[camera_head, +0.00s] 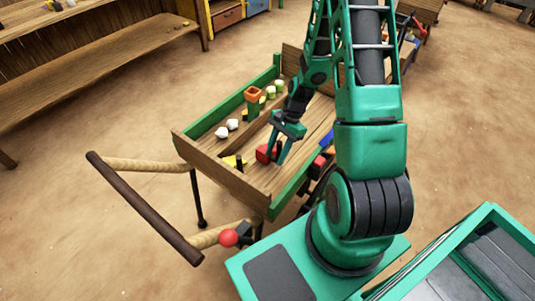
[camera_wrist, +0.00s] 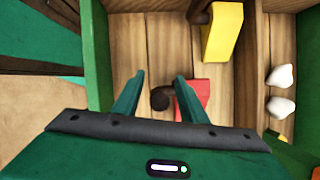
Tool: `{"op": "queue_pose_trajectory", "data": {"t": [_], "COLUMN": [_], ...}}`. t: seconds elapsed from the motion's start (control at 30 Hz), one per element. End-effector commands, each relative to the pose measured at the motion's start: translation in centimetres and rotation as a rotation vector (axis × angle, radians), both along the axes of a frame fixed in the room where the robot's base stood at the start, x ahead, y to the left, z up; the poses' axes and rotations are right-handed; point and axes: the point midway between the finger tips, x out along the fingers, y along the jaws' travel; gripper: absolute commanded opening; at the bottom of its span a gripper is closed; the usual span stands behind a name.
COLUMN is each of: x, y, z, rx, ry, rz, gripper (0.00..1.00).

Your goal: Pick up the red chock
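The red chock (camera_wrist: 194,95) lies on the plank floor of a wooden cart tray, partly hidden by my right-hand finger in the wrist view. A dark knob-like handle (camera_wrist: 160,100) sticks out from its left side. My gripper (camera_wrist: 158,88) is open, pointing down, with one finger on each side of the handle and clear gaps between. In the head view the red chock (camera_head: 264,153) shows at the fingertips of my gripper (camera_head: 273,152). I cannot tell whether the fingers touch the chock.
A yellow chock (camera_wrist: 222,32) with a dark handle lies nearby. White lumps (camera_wrist: 281,90) sit in the adjoining strip beyond a wooden divider (camera_wrist: 246,70). A green tray wall (camera_wrist: 97,55) stands close to the left finger.

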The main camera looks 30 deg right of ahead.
Motion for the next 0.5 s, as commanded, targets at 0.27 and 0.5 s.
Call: {"op": "queue_pose_trajectory", "data": {"t": [0.27, 0.5], "x": [0.01, 0.07], "y": [0.0, 0.0], "z": [0.03, 0.05], "rx": [0.0, 0.0], "ry": [0.0, -0.001], "rz": [0.0, 0.001], "gripper": [0.03, 0.0]}}
